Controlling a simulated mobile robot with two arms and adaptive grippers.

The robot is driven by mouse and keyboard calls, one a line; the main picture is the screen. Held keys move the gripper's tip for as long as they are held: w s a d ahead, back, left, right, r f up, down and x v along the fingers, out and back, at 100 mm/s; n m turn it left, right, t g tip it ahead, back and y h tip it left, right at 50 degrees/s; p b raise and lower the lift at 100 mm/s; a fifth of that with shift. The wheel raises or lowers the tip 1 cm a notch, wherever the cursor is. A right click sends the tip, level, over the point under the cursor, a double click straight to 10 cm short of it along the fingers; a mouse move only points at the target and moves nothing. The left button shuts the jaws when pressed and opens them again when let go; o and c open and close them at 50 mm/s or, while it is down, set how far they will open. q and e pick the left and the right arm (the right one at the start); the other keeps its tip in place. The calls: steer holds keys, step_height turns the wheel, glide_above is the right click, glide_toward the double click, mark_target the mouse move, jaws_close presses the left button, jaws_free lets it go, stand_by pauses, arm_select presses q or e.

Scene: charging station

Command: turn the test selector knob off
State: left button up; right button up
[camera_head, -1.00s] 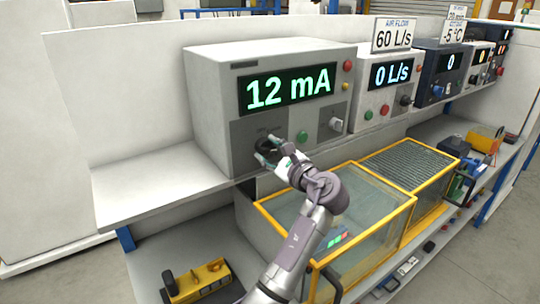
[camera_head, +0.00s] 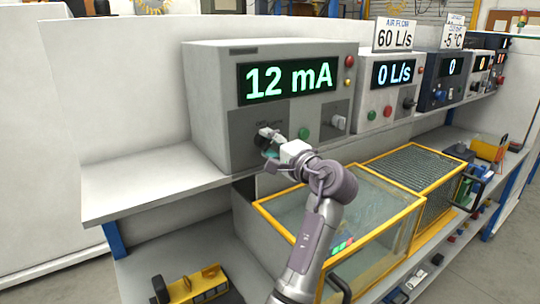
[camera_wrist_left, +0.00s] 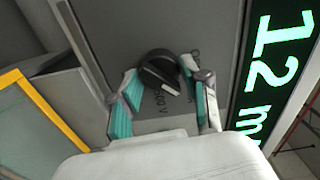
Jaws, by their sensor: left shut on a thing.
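The test selector knob (camera_wrist_left: 158,72) is a round black knob with a pale pointer bar, on the dark grey panel of the white tester box (camera_head: 208,115) whose display reads 12 mA. In the left wrist view the knob sits between the teal-padded fingers of my left gripper (camera_wrist_left: 160,95), which is closed on its sides. In the head view my left gripper (camera_head: 270,146) is at the panel and hides most of the knob. Part of a printed label shows beside the knob. My right gripper is not in view.
A green button (camera_head: 304,133) and a light knob (camera_head: 338,122) sit right of the selector. A glass tank with a yellow frame (camera_head: 300,238) stands below the shelf. The shelf (camera_head: 150,183) is clear at left.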

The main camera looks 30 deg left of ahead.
arm_select(q)
steer(key=n+b, duration=0.1)
steer(key=n, duration=0.1)
steer(key=n+b, duration=0.1)
steer(key=b, duration=0.1)
steer(key=n+b, duration=0.1)
steer(key=n, duration=0.1)
steer(key=shift+f+n+b, duration=0.25)
steer(key=shift+n+b, duration=0.05)
steer(key=shift+b, duration=0.05)
steer(key=n+b, duration=0.2)
steer(key=shift+n, duration=0.3)
steer(key=shift+r+n+b, duration=0.15)
steer(key=shift+n+b, duration=0.2)
steer(key=shift+n, duration=0.15)
steer(key=o, duration=1.1)
steer(key=shift+o, duration=0.2)
steer(key=shift+d, duration=0.25)
steer(key=v, duration=0.7)
